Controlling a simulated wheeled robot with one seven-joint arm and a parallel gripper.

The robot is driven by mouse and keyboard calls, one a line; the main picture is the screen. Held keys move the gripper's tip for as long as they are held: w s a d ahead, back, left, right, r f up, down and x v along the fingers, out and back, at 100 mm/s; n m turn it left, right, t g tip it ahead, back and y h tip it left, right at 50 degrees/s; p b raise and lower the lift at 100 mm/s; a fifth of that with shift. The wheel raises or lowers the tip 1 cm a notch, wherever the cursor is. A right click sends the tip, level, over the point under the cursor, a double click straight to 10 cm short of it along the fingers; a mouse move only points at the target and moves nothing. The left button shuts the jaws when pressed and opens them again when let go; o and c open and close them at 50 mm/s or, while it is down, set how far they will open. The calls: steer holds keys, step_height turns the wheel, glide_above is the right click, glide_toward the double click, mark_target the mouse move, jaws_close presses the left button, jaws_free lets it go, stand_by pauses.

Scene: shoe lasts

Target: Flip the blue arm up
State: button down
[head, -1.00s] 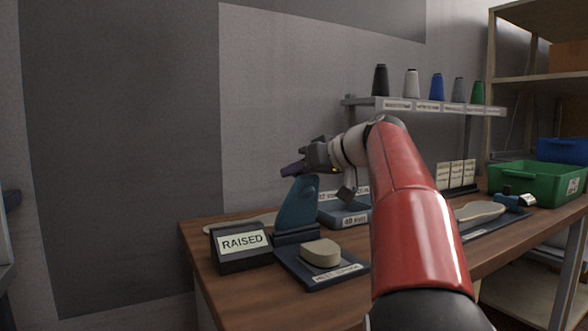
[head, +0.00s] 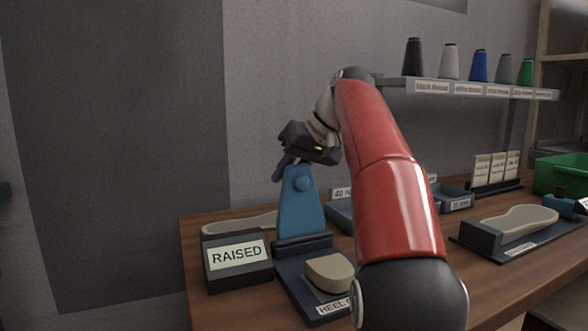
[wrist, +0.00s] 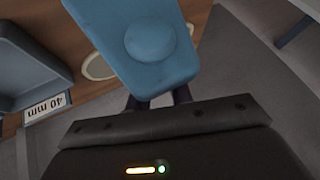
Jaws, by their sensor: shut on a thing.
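The blue arm (head: 298,210) stands nearly upright from the dark hinge block of its base (head: 285,272), with a round knob near its top. In the wrist view the blue arm (wrist: 130,28) and its knob fill the top middle. My gripper (head: 283,168) is at the arm's upper end and shut on it. Its fingertips (wrist: 157,101) meet the blue arm's end in the wrist view; the exact contact is partly hidden behind the arm. A sign reading RAISED (head: 237,252) stands just left of the base.
A beige heel piece (head: 329,272) lies on the base in front of the hinge. A blue tray (head: 340,214) stands behind my red arm. Farther right are a fixture with a pale sole (head: 520,219) and a green bin (head: 562,174). Thread cones stand on a wall shelf (head: 465,87).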

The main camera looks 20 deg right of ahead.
steer(key=shift+d+f, duration=0.2)
steer(key=shift+f, duration=0.35)
steer(key=c, duration=1.3)
jaws_free()
steer(key=shift+r, duration=0.2)
steer(key=shift+s+r, duration=0.1)
